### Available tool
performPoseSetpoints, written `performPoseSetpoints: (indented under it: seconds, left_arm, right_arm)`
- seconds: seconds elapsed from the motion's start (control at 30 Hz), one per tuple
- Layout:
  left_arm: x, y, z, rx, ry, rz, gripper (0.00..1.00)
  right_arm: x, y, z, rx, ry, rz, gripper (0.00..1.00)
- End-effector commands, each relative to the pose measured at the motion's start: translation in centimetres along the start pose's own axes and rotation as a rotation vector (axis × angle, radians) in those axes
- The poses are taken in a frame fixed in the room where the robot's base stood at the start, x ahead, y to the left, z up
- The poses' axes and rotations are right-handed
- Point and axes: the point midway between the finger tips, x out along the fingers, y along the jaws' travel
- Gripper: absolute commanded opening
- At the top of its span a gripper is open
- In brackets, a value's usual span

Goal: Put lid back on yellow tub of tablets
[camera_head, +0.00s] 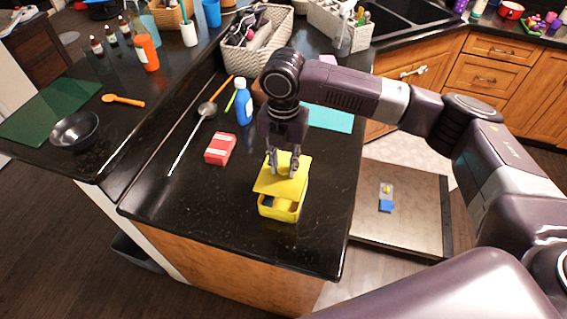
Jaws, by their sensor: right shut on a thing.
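A yellow tub (281,211) sits on the black counter near its front edge, with some blue showing inside at its front left. A flat yellow lid (283,184) is above the tub, tilted, and covers its back part, leaving the front open. My right gripper (284,168) points down from above and is shut on the lid's upper side. I cannot tell whether the lid touches the tub's rim. My left gripper is not in view.
A red box (220,149), a blue bottle (243,102) and a long-handled ladle (207,110) lie or stand behind and left of the tub. A teal sheet (328,116) lies behind right. The counter's front left (190,205) is clear.

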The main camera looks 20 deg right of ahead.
Motion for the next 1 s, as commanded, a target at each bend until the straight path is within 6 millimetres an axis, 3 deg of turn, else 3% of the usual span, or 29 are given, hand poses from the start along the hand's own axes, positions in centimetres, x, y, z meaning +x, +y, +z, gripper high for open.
performPoseSetpoints:
  seconds: [0.5,1.0]
  left_arm:
    - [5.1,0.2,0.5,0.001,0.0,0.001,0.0]
    - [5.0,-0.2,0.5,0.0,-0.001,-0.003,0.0]
  right_arm:
    - [4.2,-0.1,0.0,0.002,-0.001,0.0,0.0]
    - [6.0,0.0,0.0,0.002,0.0,0.0,0.0]
